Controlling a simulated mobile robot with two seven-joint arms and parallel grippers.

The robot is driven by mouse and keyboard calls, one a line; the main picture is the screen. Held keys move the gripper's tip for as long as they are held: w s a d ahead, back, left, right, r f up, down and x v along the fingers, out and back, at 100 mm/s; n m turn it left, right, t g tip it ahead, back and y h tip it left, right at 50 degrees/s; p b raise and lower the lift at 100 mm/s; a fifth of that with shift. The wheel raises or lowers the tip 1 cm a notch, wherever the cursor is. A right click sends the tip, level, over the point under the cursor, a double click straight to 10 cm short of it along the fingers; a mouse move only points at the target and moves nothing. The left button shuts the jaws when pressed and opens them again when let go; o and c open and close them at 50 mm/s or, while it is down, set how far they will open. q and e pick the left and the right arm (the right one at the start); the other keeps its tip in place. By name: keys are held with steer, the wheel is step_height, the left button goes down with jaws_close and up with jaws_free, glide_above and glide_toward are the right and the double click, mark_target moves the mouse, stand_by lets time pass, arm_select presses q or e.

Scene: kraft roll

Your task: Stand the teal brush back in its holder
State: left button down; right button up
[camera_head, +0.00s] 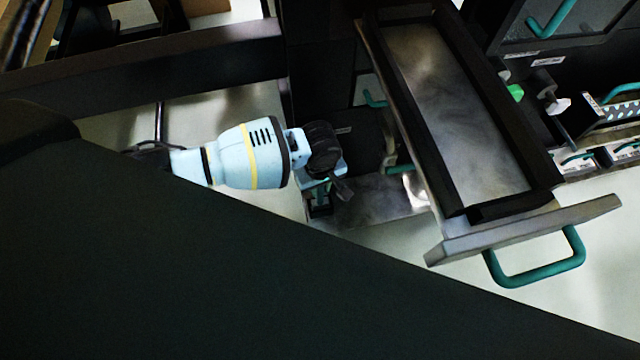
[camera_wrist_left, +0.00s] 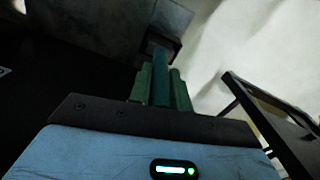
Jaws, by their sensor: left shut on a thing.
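My left gripper (camera_head: 318,187) is at the end of my pale blue arm, low beside the open drawer and left of it. In the left wrist view its two green fingers (camera_wrist_left: 160,92) are shut on a straight teal bar, which I take to be the teal brush (camera_wrist_left: 160,68). The bar runs away from the wrist between the fingers. Its far end meets or overlaps a dark box-like shape, and I cannot tell whether they touch. In the head view the held brush is mostly hidden by the gripper. I cannot make out the holder for certain. My right gripper is not in view.
A long grey-floored drawer (camera_head: 450,110) stands pulled out right of my left gripper, with a teal handle (camera_head: 540,275) on its front. Shelves with small bins (camera_head: 575,160) stand at the right. A large dark surface covers the lower left. Pale floor shows beyond the drawer front.

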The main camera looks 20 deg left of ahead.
arm_select(q)
steer(key=shift+f, duration=0.35)
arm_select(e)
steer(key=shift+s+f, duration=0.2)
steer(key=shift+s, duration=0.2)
arm_select(q)
steer(key=c, duration=1.2)
jaws_free()
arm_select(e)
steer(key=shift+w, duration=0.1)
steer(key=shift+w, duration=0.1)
arm_select(q)
step_height(320, 180, up, 7)
steer(key=shift+r+p, duration=0.1)
steer(key=shift+p, duration=0.75)
steer(key=shift+r, duration=0.3)
steer(key=shift+s, duration=0.1)
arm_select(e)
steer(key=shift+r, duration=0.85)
